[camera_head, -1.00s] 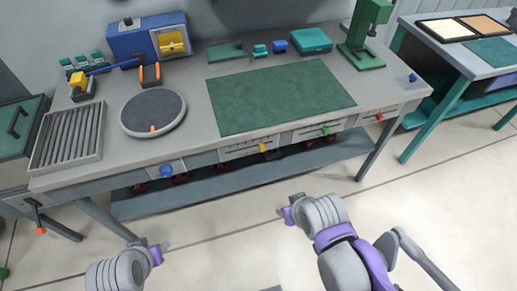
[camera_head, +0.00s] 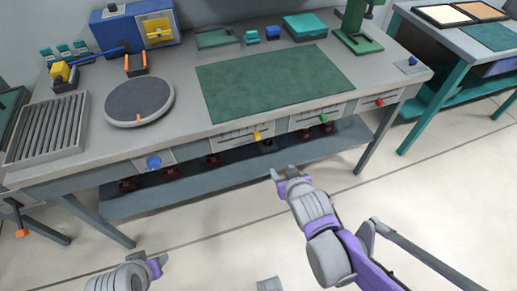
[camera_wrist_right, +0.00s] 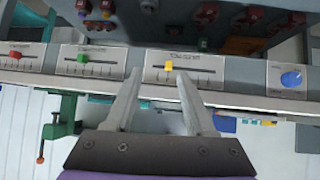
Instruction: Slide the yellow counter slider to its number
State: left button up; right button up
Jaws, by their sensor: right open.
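The yellow counter slider (camera_head: 257,135) sits on a light scale panel (camera_head: 233,138) on the front edge of the workbench. In the right wrist view the yellow slider (camera_wrist_right: 169,66) is left of the middle of its marked track (camera_wrist_right: 185,68); the number is too small to read. My right gripper (camera_head: 279,177) is in front of and below the slider, apart from it. In the right wrist view its two fingers (camera_wrist_right: 158,75) are spread, with the slider beyond their tips. My left gripper (camera_head: 156,268) is low at the lower left, far from the slider; its jaws are unclear.
A green slider (camera_head: 323,118) and a red slider (camera_head: 379,102) sit on panels to the right, and a blue knob (camera_head: 153,163) to the left. A lower shelf (camera_head: 200,190) holds several dark red parts. The floor in front is clear.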

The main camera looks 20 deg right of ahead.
jog(key=w+f+t+b, duration=0.4)
jog(key=w+f+b, duration=0.1)
jog(key=w+f, duration=0.1)
jog(key=n+t+y+b, duration=0.1)
jog(key=t+b, duration=0.3)
jog(key=b, duration=0.1)
send_near(258, 138)
jog(key=w, duration=0.9)
jog(key=shift+w+d, duration=0.1)
jog(key=shift+w, duration=0.15)
pick_arm(q)
notch_tip(258, 138, down, 15)
jog(key=shift+w+g, duration=0.25)
jog(key=shift+g, duration=0.05)
jog(key=shift+r, duration=0.1)
pick_arm(e)
grip_shut()
